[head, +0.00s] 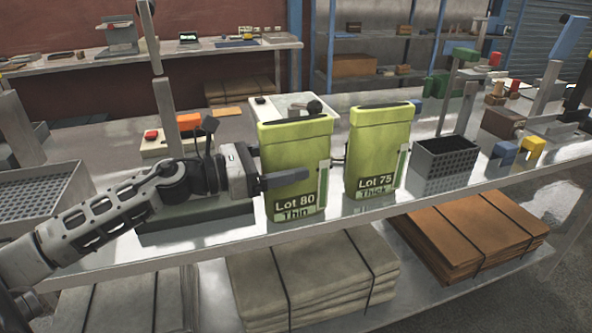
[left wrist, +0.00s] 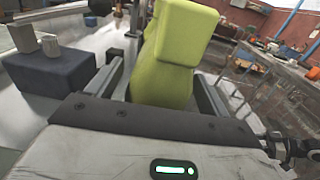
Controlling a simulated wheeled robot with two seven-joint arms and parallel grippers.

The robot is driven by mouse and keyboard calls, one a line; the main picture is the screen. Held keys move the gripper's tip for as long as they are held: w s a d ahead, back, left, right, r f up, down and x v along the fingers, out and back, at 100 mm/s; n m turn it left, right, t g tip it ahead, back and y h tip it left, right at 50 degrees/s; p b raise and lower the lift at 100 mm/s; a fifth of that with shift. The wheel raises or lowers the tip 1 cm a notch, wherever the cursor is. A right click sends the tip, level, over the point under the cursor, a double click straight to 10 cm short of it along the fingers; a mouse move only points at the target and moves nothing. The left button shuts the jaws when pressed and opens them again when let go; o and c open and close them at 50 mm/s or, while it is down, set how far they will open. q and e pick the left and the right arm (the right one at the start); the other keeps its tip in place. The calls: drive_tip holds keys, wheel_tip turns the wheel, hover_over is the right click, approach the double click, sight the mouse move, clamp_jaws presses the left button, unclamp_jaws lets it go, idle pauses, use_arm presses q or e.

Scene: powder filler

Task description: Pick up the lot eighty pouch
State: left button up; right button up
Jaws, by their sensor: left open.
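The Lot 80 pouch (head: 292,150), lime green and labelled "Thin", stands upright on the bench near its front edge. My left gripper (head: 282,178) is at its left side, with one finger crossing its front face just above the label; the other finger is hidden behind the pouch. In the left wrist view the pouch (left wrist: 170,65) stands between the two spread fingers, with gaps visible beside it. The left gripper is open; I cannot tell whether either finger touches the pouch. My right gripper is not in view.
A similar pouch, Lot 75 "Thick" (head: 377,150), stands just to the right, with a narrow gap between. A dark perforated bin (head: 447,160) is further right. A grey tray (head: 40,195) lies at the left. Behind the pouches is a white board (head: 290,103).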

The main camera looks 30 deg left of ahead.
use_arm(q)
drive_tip(key=shift+w, duration=0.1)
drive_tip(key=c, duration=1.3)
drive_tip(key=shift+o, duration=0.2)
drive_tip(key=shift+r, duration=0.15)
